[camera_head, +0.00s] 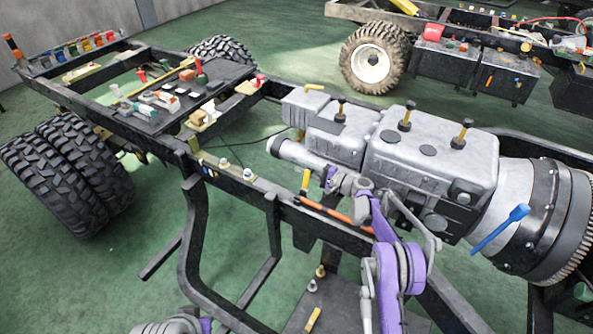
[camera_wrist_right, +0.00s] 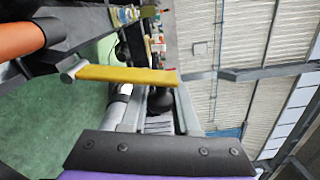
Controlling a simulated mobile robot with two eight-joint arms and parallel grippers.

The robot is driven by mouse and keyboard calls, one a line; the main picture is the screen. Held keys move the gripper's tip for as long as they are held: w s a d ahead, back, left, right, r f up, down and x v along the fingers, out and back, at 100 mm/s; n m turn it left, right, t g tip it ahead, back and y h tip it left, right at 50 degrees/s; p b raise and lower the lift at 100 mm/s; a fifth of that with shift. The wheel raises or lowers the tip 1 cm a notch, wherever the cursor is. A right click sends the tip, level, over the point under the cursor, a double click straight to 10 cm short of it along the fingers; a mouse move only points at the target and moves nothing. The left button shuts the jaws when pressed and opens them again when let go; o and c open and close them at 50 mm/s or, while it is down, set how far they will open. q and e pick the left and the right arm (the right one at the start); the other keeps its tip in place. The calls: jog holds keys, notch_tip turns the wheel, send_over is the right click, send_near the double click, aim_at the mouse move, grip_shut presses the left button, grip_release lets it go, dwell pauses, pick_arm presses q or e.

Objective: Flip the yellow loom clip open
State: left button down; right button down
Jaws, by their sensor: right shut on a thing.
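The yellow loom clip (camera_head: 306,180) stands upright on the dark chassis rail, beside an orange hose (camera_head: 340,214). In the right wrist view the clip is a long yellow bar (camera_wrist_right: 125,74) hinged on a grey pin at its left end. My right gripper (camera_head: 329,177) is beside the clip in the head view. In the wrist view its fingers (camera_wrist_right: 160,100) reach the bar's free right end and are shut on it. The exact contact is partly hidden. Part of my left arm (camera_head: 175,325) shows at the bottom edge; its fingers cannot be made out.
A grey engine and gearbox (camera_head: 430,160) fills the space right of the rail. A blue tool-like piece (camera_head: 500,230) sits on its round housing. A dark panel (camera_head: 165,105) with small parts lies across the frame at left. Green floor (camera_head: 110,270) is open at lower left.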

jog(key=c, duration=0.7)
grip_release()
pick_arm(q)
jog(key=shift+d+f, duration=0.2)
jog(key=shift+d, duration=0.05)
jog(key=shift+s+f+b, duration=0.15)
jog(key=shift+f+b, duration=0.45)
jog(key=shift+f, duration=0.05)
pick_arm(e)
jog(key=v, duration=1)
jog(key=shift+s+d, duration=0.15)
jog(key=shift+d, duration=0.25)
